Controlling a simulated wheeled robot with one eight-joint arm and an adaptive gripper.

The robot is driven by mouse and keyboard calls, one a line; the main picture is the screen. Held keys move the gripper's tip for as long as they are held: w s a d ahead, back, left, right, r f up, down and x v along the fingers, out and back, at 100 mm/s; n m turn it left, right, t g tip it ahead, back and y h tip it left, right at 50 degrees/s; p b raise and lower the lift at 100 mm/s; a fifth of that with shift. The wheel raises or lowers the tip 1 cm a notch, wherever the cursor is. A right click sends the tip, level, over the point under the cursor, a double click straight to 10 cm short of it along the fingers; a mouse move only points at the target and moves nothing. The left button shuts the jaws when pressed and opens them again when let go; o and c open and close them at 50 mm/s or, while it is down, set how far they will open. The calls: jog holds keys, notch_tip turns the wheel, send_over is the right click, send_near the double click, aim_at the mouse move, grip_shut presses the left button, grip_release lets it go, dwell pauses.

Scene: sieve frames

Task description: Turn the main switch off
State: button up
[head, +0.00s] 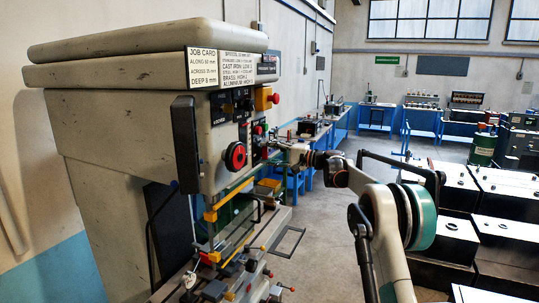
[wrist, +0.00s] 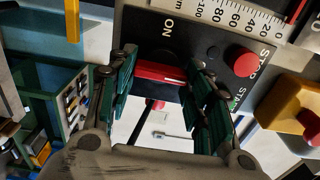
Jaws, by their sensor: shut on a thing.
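The main switch (wrist: 160,72) is a red bar handle on a dark panel (wrist: 200,42) in the wrist view. The word ON is printed on the panel above it. My gripper (wrist: 162,84) has its green ribbed fingers on either side of the red bar, shut on it. The fingers hide the bar's ends. In the head view my gripper (head: 283,147) reaches the front of the big grey machine (head: 120,130) from the right; I cannot make out the switch clearly there.
A round red button (wrist: 240,61) marked STOP sits right of the switch. A yellow box with a red button (head: 264,98) juts from the machine. A red and black handwheel (head: 235,156) is left of my gripper. Open floor (head: 325,210) lies to the right.

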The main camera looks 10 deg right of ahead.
dwell(0.4)
jog(key=o, duration=1.1)
jog(key=shift+d, duration=0.1)
jog(key=v, duration=1.2)
